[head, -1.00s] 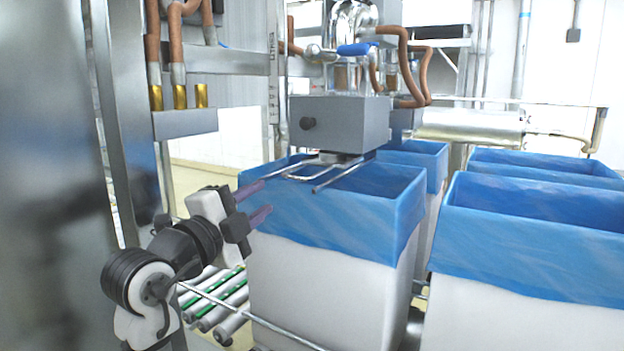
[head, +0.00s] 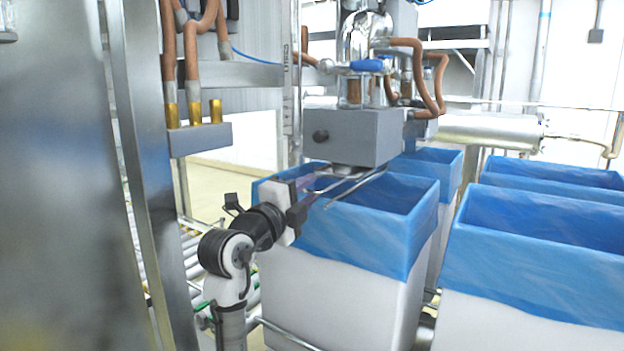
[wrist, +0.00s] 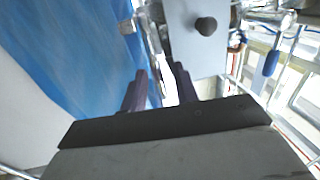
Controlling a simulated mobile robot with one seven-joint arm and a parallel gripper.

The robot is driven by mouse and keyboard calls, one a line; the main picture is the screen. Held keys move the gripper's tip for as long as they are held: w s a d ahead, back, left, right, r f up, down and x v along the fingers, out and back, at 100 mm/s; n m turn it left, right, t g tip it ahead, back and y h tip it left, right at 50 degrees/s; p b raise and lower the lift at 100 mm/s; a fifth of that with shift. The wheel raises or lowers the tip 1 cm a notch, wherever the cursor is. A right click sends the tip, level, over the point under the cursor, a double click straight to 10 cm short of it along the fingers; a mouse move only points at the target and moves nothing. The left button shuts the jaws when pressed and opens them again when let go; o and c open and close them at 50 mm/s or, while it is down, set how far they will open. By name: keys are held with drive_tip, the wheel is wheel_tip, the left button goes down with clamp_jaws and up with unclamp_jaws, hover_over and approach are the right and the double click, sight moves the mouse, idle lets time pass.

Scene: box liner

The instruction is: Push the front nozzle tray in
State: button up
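The front nozzle tray (head: 355,187) is a metal wire frame that juts out below the grey nozzle box (head: 352,136), over the front blue-lined box (head: 365,235). My gripper (head: 316,190) is at the tray's near left end, above the box's left rim. In the wrist view my gripper (wrist: 160,72) shows two dark purple fingers standing apart. The metal of the tray (wrist: 152,40) shows just ahead, in line with the gap between them. I cannot tell whether a finger touches it. My wrist partly hides the fingers in the head view.
More blue-lined boxes (head: 540,245) stand to the right and behind. A steel post (head: 150,160) and a pipe manifold (head: 199,139) stand close on the left. Rollers lie low behind my arm. A metal rail (head: 290,338) runs low in front of the front box.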

drive_tip(key=shift+x, duration=1.15)
clamp_jaws()
